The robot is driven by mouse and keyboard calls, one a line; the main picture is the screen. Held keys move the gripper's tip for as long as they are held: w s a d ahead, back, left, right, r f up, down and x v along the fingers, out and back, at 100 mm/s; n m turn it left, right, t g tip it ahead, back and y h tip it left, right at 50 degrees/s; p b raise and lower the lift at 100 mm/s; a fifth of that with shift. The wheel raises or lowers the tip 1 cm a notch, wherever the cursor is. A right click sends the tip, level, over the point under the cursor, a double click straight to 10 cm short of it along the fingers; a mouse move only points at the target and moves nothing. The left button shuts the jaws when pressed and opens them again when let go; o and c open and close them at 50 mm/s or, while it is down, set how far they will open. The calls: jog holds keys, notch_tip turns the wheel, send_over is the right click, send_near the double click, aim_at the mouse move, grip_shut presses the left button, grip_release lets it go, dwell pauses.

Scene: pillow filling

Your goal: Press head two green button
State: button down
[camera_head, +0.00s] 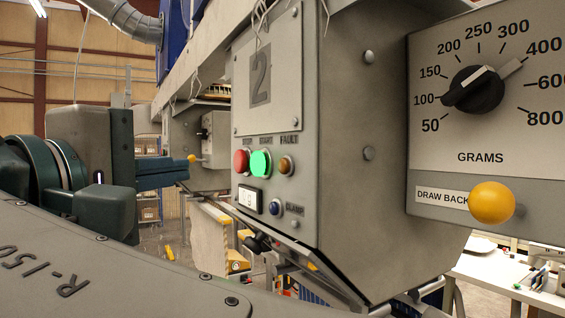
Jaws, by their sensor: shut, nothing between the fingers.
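Head two is the grey box marked with a large "2" (261,78) in the middle of the head view. Its green button (261,163), under the label START, looks bright. It sits between a red button (241,162) under STOP and an amber one (286,165) under FAULT. My gripper (184,171) is at the left, its dark teal fingers shut and pointing right, towards the panel. In the picture there is a gap between the fingertips and the buttons. I cannot tell the exact depth between them.
At the right are a grams dial (474,90) and a yellow draw back knob (492,202). Another grey head (208,150) stands behind my gripper.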

aim_at(258, 164)
jog(key=w+d+p, duration=0.1)
jog(key=w+d, duration=0.4)
jog(key=w, duration=0.2)
jog(key=shift+d+p, duration=0.35)
jog(key=shift+p, duration=0.05)
